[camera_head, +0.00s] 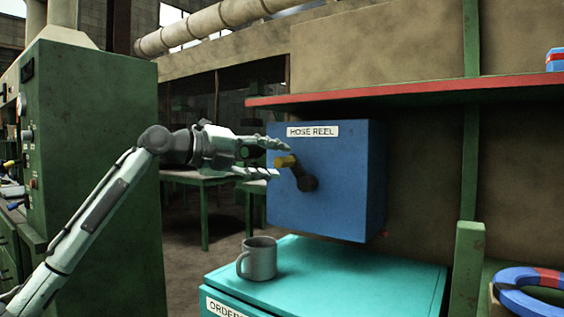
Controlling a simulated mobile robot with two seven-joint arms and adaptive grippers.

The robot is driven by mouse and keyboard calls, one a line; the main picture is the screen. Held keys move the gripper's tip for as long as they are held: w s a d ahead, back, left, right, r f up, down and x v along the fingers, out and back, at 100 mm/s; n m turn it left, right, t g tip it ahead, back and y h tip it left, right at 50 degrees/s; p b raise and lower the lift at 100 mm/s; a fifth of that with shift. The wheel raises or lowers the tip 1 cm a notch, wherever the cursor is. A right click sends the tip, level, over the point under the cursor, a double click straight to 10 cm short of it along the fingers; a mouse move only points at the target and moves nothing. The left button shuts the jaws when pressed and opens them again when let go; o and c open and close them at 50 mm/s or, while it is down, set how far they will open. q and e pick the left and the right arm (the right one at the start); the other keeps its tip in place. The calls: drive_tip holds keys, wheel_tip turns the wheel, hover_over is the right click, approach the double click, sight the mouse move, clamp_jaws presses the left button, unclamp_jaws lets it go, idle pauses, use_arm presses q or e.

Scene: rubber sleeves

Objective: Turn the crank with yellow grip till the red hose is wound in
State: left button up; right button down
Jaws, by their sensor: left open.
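The blue hose reel box (337,205) hangs below a red-edged shelf, with a "HOSE REEL" label (313,131) on its front. A dark crank (304,181) sits on the front face, its yellow grip (285,161) at the upper left end and sticking out toward the left. My left gripper (283,160) reaches in from the left and is open, one finger above the yellow grip and one below it. I cannot tell whether the fingers touch the grip. A tiny red bit (385,234) shows at the box's lower right; the red hose is otherwise hidden. My right gripper is out of view.
A grey mug (258,259) stands on the teal cabinet top (350,280) below the box. The red-edged shelf (400,90) overhangs the box. A green machine cabinet (95,150) stands at left. A blue and red ring (535,292) lies at lower right.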

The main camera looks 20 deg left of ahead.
use_arm(q)
drive_tip(key=v, duration=0.9)
drive_tip(key=shift+r, duration=0.1)
idle(1.0)
